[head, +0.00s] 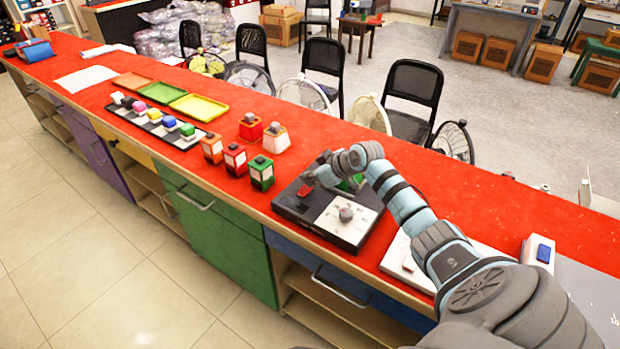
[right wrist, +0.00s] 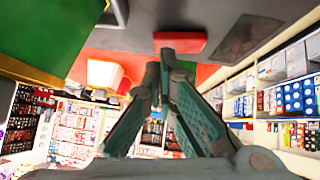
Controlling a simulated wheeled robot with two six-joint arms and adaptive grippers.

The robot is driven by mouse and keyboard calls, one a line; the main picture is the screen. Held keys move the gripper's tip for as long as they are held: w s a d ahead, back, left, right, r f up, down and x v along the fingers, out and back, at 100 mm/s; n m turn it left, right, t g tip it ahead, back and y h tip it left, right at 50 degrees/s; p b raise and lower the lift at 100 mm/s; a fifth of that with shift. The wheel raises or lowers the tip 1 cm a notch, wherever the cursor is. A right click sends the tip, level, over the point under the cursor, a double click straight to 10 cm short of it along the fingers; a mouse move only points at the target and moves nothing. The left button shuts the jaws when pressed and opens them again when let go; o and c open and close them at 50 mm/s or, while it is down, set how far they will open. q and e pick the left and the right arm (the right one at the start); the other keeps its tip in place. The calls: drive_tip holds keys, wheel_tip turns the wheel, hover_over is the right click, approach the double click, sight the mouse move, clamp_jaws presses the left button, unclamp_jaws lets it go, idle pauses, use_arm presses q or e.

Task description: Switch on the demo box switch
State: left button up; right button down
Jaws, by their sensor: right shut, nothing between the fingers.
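The demo box (head: 290,207) is a dark, low box on the red counter. It carries a red rocker switch (head: 305,190), a white panel with a grey knob (head: 346,213) and a green part (head: 352,183). My right gripper (head: 310,180) is over the box, close to the red switch, with its fingers together and empty. In the right wrist view the fingertips (right wrist: 160,62) are just below the red switch (right wrist: 180,42); I cannot tell whether they touch it. A large green part (right wrist: 45,35) fills the upper left there. My left gripper is not in view.
Red, orange and green blocks (head: 261,173) stand left of the box. A black tray (head: 185,143) of coloured pieces lies farther left. A white panel (head: 403,262) lies right of the box under my arm. Chairs (head: 412,85) stand behind the counter.

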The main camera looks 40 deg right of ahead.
drive_tip(key=shift+d+f+y+b, duration=0.3)
drive_tip(key=shift+f+y+b, duration=0.1)
drive_tip(key=shift+f+b, duration=0.25)
drive_tip(key=shift+s+a+r+p, duration=0.1)
drive_tip(key=shift+a+r+p, duration=0.2)
drive_tip(key=shift+p, duration=0.45)
drive_tip(key=shift+s+a+p, duration=0.1)
drive_tip(key=shift+a+p, duration=0.25)
drive_tip(key=shift+p, duration=0.1)
drive_tip(key=shift+a, duration=0.15)
drive_tip(key=shift+r, duration=0.1)
